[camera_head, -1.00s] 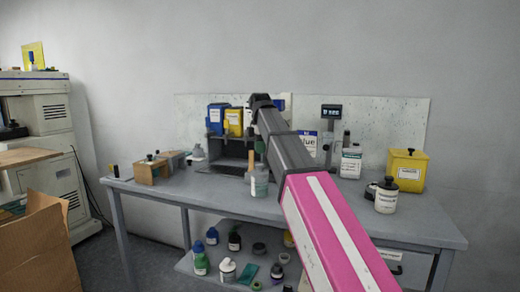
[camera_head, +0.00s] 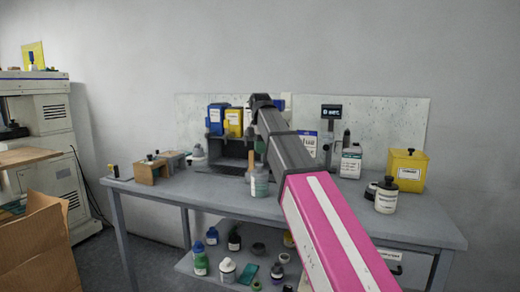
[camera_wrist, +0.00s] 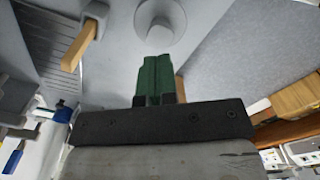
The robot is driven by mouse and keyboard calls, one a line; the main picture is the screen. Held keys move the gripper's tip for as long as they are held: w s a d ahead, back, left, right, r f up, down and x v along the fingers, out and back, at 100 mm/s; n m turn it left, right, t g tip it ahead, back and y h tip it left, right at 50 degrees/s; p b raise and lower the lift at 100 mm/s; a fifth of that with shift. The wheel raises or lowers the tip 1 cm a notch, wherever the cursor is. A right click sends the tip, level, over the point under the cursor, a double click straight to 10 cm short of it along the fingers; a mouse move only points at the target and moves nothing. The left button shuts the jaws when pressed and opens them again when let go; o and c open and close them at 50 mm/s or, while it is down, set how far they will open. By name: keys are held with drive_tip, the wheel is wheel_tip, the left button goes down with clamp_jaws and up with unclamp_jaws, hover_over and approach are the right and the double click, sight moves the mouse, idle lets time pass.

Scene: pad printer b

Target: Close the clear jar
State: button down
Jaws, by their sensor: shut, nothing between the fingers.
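A jar that looks like the clear jar (camera_head: 260,185) stands upright near the front edge of the bench in the head view. It is translucent, with a pale label. I cannot tell whether its mouth is covered. My gripper (camera_wrist: 159,62) has green fingers, shut together and empty, in the wrist view. Just beyond the fingertips is a pale round piece (camera_wrist: 160,22) with a smaller circle in its middle. I cannot tell whether it is a lid or the jar's top, or whether the fingers touch it.
A wooden handle (camera_wrist: 80,46) lies left of the fingers in the wrist view. On the bench (camera_head: 435,230) stand a white bottle (camera_head: 386,199), a yellow box (camera_head: 407,170) and a wooden stand (camera_head: 152,172). Several bottles fill the lower shelf. A cardboard box (camera_head: 40,245) is at left.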

drive_tip(key=shift+f, duration=2.3)
drive_tip(key=shift+r, duration=0.2)
drive_tip(key=shift+r, duration=3.35)
